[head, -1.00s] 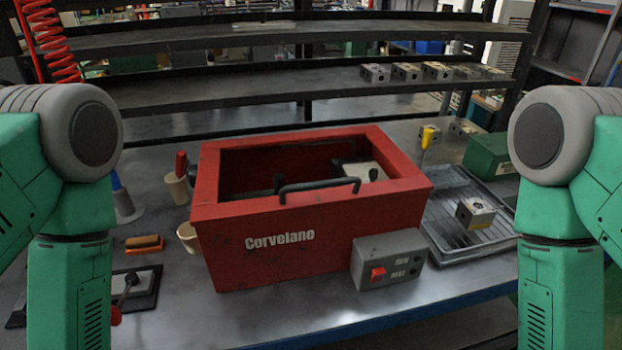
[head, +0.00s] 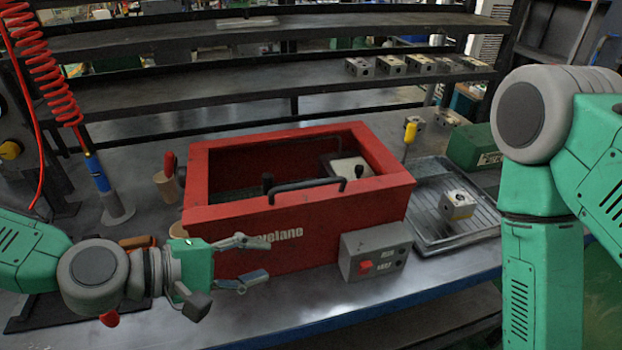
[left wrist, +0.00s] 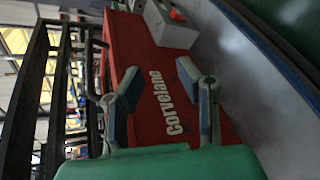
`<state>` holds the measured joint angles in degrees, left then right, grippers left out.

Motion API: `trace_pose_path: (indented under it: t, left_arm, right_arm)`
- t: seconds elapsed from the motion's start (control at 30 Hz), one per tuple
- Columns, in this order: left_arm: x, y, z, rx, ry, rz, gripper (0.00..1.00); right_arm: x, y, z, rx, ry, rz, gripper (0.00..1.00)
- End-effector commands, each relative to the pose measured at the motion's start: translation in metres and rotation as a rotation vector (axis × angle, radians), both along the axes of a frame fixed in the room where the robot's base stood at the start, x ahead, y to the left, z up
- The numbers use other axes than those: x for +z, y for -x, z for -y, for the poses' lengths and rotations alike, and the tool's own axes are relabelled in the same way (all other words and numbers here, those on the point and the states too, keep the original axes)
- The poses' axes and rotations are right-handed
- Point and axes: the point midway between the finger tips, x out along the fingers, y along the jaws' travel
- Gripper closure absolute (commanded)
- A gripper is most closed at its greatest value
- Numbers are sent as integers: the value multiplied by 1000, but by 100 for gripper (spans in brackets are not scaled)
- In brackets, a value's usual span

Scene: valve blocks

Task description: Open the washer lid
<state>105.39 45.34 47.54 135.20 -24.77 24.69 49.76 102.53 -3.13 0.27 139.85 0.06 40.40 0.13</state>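The red washer (head: 330,222) stands on the bench, a box with an open-looking top frame and "Corvelane"-like lettering on its front. A dark handle (head: 308,186) runs along the front edge of its top. A pale block (head: 352,167) shows inside, at the right. My left gripper (head: 268,258) is open and empty in front of the washer's left front. In the left wrist view the washer (left wrist: 150,60) lies ahead of the two spread fingers (left wrist: 168,92). My right arm shows at the right, but its gripper is out of view.
A grey switch box (head: 375,252) with a red switch is at the washer's front right. A metal tray (head: 425,222) holding a valve block (head: 457,205) is at the right. A blue-handled tool (head: 98,175) stands left. Shelves (head: 290,85) rise behind.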

Motion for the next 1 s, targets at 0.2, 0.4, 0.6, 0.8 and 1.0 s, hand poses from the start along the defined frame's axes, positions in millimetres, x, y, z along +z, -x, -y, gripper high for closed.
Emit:
trace_pose_path:
  t: [0.2,0.4,0.6,0.8,1.0]
  left_arm:
    - [78,-41,-23,101,174,40,69]
    - [82,-51,-13,107,187,42,69]
    - [74,-69,19,104,185,42,69]
    - [65,-91,54,105,187,42,69]
    - [58,-107,78,108,187,44,69]
  right_arm:
    - [6,0,0,0,0,0,22]
    - [7,0,0,0,0,0,22]
    - [10,0,0,0,0,0,22]
    - [13,0,0,0,0,0,22]
    - [16,0,0,0,0,0,22]
